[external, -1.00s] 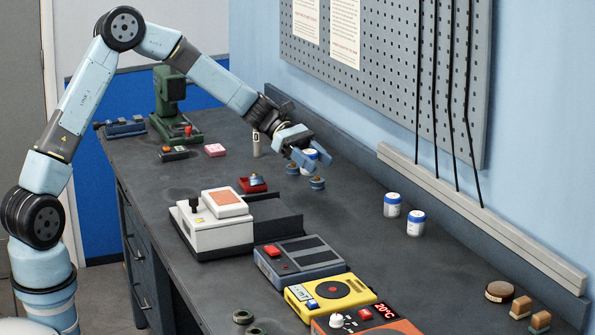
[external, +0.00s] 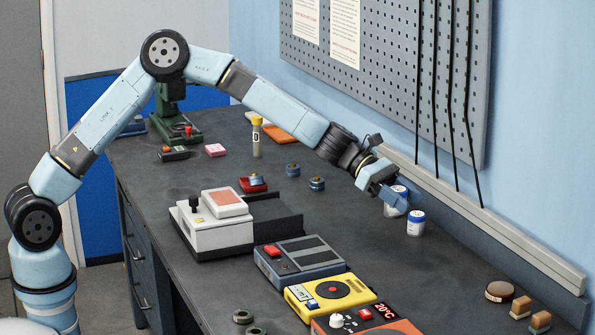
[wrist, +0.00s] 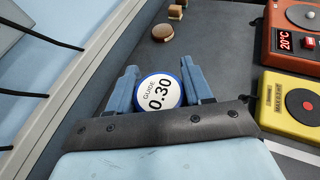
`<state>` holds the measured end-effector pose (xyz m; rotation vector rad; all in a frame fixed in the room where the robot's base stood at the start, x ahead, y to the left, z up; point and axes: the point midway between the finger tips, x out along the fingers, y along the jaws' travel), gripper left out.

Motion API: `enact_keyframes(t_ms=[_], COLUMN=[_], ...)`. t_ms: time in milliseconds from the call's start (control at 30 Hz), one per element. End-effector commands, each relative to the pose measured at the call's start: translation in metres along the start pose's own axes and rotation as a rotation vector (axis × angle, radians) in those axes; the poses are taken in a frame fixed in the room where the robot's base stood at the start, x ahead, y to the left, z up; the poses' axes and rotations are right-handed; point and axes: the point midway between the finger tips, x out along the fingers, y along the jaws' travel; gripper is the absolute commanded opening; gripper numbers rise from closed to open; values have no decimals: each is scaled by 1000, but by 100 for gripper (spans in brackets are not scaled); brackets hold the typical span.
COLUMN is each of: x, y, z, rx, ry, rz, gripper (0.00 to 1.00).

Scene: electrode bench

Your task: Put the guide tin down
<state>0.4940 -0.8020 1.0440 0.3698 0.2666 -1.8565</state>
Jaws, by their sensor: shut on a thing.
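The guide tin (wrist: 158,93) has a white round lid face with a blue rim and reads "GUIDE 0.30". In the wrist view it sits between the two blue fingers of my gripper (wrist: 162,88), which are shut on it. In the external view my gripper (external: 395,200) is at the wall side of the bench, with part of the held tin (external: 401,189) showing at the fingers. I cannot tell whether the held tin touches the bench.
A grey device (external: 300,262), a yellow device (external: 330,297) and an orange device (external: 368,325) line the front side. A brown round piece (external: 500,291) and wood-topped blocks (external: 521,307) lie far right. Bare bench (external: 435,275) lies between. The wall ledge (external: 490,225) runs behind.

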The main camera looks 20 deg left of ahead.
Motion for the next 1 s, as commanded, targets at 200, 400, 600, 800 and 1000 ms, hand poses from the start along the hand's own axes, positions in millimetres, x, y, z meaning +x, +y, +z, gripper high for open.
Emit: enact_keyframes(t_ms=[200, 400, 600, 800, 1000], x=[36, 64, 89, 102, 108], y=[32, 60, 78, 88, 93], z=[-8, -17, -39, -49, -55], rx=[0, 0, -1, 0, 0], ry=[0, 0, 0, -1, 0], rz=[-1, -2, -2, -1, -2], gripper=[16, 16, 16, 16, 16])
